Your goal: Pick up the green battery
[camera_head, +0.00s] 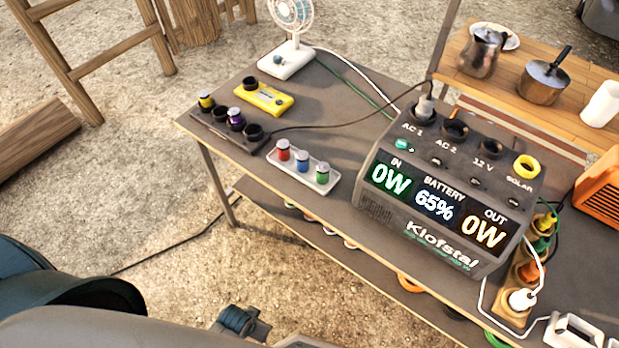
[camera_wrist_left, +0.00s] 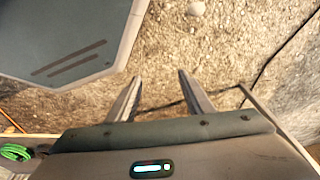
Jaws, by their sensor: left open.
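The green battery (camera_head: 322,173) stands upright in the near right place of a small light grey tray (camera_head: 292,178) on the table. A blue battery (camera_head: 302,161) and a red battery (camera_head: 283,149) stand beside it in the same tray. My left gripper (camera_wrist_left: 160,78) is open and empty in the left wrist view, with bare ground behind its two fingers. No battery shows in that view. I cannot make out the left fingers in the head view. My right gripper is not in view.
A large power station (camera_head: 440,190) stands right of the tray. A dark holder (camera_head: 215,128) with yellow and purple batteries, a yellow device (camera_head: 265,97) and a white fan (camera_head: 290,50) stand behind. A cable crosses the table. The table's front edge lies close before the tray.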

